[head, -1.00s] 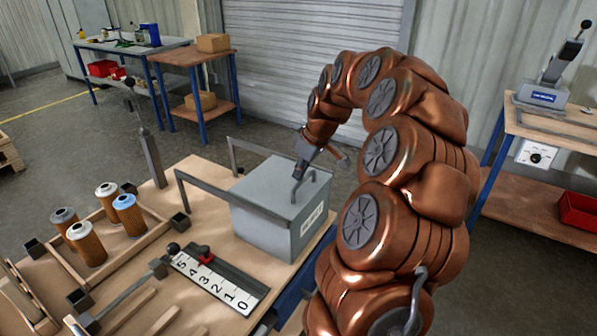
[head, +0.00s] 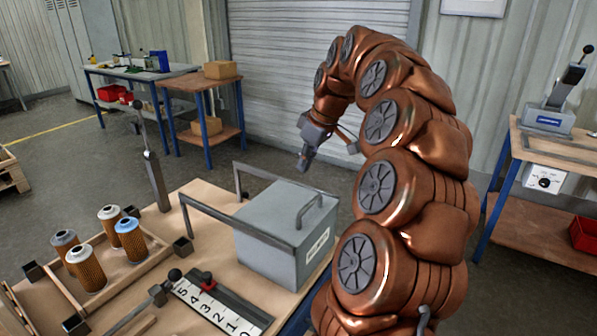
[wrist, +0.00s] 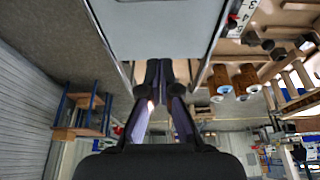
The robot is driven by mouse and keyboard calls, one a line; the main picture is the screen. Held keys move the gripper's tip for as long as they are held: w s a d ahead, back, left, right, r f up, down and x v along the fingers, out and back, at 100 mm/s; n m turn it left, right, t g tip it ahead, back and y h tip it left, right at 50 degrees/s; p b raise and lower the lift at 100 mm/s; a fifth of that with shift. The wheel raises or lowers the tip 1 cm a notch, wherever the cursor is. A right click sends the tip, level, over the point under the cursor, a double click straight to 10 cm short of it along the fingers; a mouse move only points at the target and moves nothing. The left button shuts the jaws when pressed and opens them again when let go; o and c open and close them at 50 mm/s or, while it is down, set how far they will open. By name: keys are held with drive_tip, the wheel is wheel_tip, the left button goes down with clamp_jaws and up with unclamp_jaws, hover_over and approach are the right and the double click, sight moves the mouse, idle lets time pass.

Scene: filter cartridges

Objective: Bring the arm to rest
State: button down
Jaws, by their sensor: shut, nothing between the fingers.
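My copper-coloured arm is bent over at the right of the head view. My gripper (head: 304,160) hangs from its end, above and behind the grey box (head: 268,250) and clear of it. In the wrist view the gripper's two fingers (wrist: 160,75) are together with nothing between them. The box, with its handle on the lid, stands on the wooden table at the rail frame (head: 240,226). It also shows at the top of the wrist view (wrist: 160,25).
Several filter cartridges (head: 130,240) stand in a wooden tray (head: 150,262) at the left. A numbered scale (head: 215,303) lies in front of the box. An upright lever (head: 155,180) stands at the table's back edge. A bench with a press (head: 548,118) is at the right.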

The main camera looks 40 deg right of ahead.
drive_tip(key=shift+r, duration=0.15)
drive_tip(key=s+a+f+g+p, duration=0.1)
drive_tip(key=s+a, duration=0.3)
drive_tip(key=a, duration=0.7)
drive_tip(key=s+a+g+p, duration=0.15)
drive_tip(key=s+a, duration=0.25)
drive_tip(key=a, duration=0.6)
drive_tip(key=s+a+f+m+g+p, duration=0.1)
drive_tip(key=s+a+f, duration=0.1)
drive_tip(key=s, duration=0.5)
drive_tip(key=s+a+f+m+g+p, duration=0.1)
drive_tip(key=s+a+f, duration=0.2)
drive_tip(key=s, duration=0.4)
drive_tip(key=s+a+f+m+g+h+p, duration=0.1)
drive_tip(key=s+a+f, duration=0.2)
drive_tip(key=s, duration=0.4)
drive_tip(key=shift+s+a, duration=0.15)
drive_tip(key=shift+a, duration=0.1)
